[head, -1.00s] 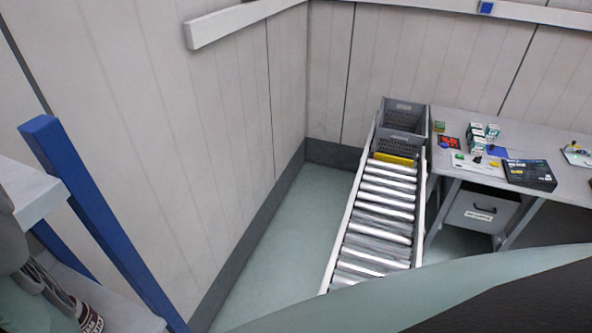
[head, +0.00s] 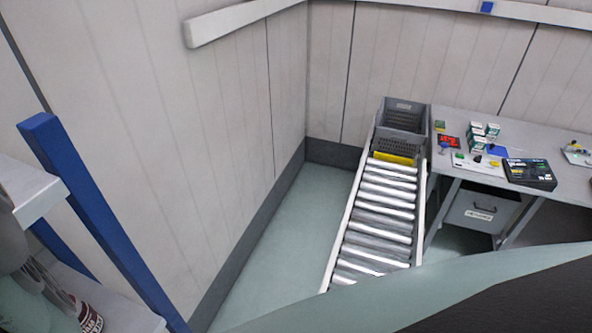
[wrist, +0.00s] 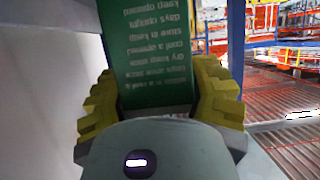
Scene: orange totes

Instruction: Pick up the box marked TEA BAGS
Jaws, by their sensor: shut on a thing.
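In the wrist view, my gripper (wrist: 160,100) has yellow ribbed fingers, one on each side of a green box (wrist: 158,45). It is shut on this box. The box face toward the camera carries several lines of small white print, upside down in the picture. The top of the box runs out of the frame. I cannot see the words TEA BAGS on the part that shows.
In the head view, a shelf with a blue post (head: 95,210) stands at the left, with a dark red item with white lettering (head: 90,318) below. A roller conveyor (head: 375,215) with a grey crate (head: 404,104) and a cluttered table (head: 560,150) stand farther off. Green floor between is clear.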

